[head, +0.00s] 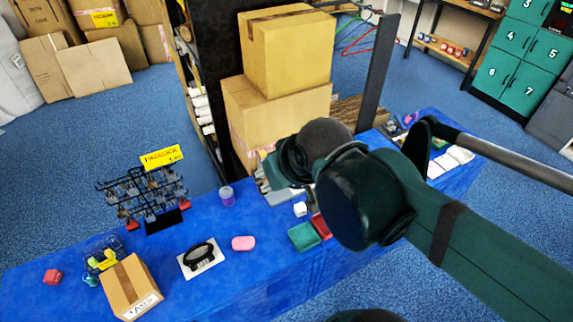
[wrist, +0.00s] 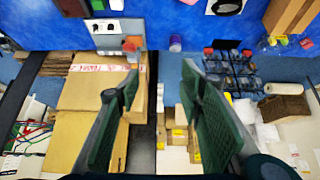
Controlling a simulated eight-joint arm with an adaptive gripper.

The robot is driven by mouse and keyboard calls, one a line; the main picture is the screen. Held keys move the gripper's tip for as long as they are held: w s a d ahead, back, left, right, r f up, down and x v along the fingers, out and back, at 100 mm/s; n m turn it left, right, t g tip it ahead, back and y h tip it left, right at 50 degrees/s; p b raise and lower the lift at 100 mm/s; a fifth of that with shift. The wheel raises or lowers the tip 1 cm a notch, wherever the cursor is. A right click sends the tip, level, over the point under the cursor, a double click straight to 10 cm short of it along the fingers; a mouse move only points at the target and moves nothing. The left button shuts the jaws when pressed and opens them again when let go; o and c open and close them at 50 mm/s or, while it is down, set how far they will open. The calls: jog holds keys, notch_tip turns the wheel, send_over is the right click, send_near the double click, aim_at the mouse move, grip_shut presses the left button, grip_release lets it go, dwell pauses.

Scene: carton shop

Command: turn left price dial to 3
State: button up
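A light grey unit with small dark square parts (wrist: 105,28) stands on the blue counter at the upper left of the wrist view. I cannot make out a price dial, its numbers or its pointer on it. In the head view a grey part of the unit (head: 268,184) shows beside my arm, which hides the rest. My gripper (wrist: 177,55) is open and empty in the wrist view, its two green fingers wide apart. The unit lies beyond the left finger, and no contact shows. In the head view the fingertips are hard to make out behind the dark wrist.
The blue counter (head: 215,225) holds a purple cup (head: 227,197), a pink soap-like piece (head: 243,243), a green box (head: 303,236), a black oval item (head: 200,256), a carton (head: 131,287) and a padlock rack (head: 145,196). Stacked cartons (head: 288,50) stand behind my gripper.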

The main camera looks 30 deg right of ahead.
notch_tip(320, 180, up, 4)
jog(key=r, duration=0.1)
jog(key=w+d+r+g+b, duration=0.35)
jog(key=w+d, duration=0.65)
jog(key=w, duration=0.4)
jog(key=w+d+f+g+b, duration=0.2)
jog(key=w+d+f+g, duration=0.2)
jog(key=w+d, duration=0.7)
jog(key=f, duration=2.3)
jog(key=s+d+f, duration=0.1)
jog(key=f, duration=1.1)
jog(key=shift+s+f, duration=0.1)
jog(key=shift+f, duration=0.1)
jog(key=shift+f+b, duration=0.8)
jog(key=shift+f, duration=3)
jog(key=shift+c, duration=0.4)
jog(key=c, duration=0.8)
